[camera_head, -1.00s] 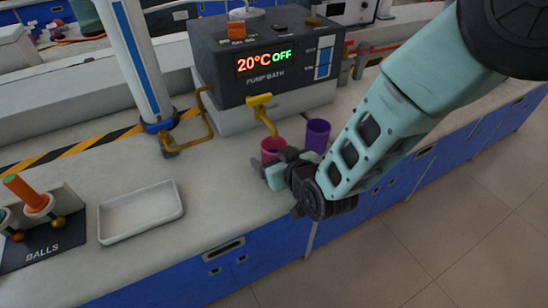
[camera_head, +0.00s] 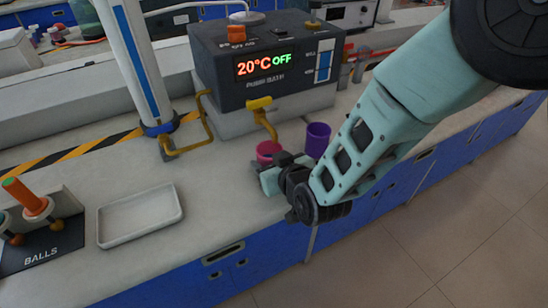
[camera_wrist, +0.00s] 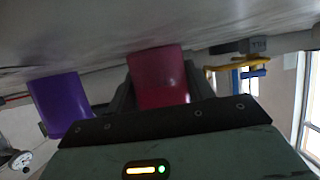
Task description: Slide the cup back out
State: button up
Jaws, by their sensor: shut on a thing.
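A magenta-red cup (camera_head: 268,151) stands on the bench in front of the pump bath, close to its yellow spout (camera_head: 262,112). My gripper (camera_head: 268,168) reaches in low from the right and is shut on this cup, hiding its lower part. In the wrist view the red cup (camera_wrist: 158,78) sits at the jaws. A purple cup (camera_head: 318,139) stands just right of the red one, apart from it. The purple cup (camera_wrist: 60,104) also shows at the left of the wrist view.
The pump bath (camera_head: 265,65) reads 20°C OFF. A yellow-handled pipe (camera_head: 185,148) and a blue-white column (camera_head: 136,60) stand to the left. A white tray (camera_head: 140,232) and a balls stand (camera_head: 45,240) are at front left. Bench between tray and cup is clear.

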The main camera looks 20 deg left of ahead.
aim_at(230, 187)
jog(key=shift+s+a, duration=3.55)
jog(key=shift+s, duration=0.25)
jog(key=o, duration=0.8)
jog(key=shift+p+v, duration=0.9)
jog(key=shift+v, duration=3.65)
jog(key=shift+r, duration=0.1)
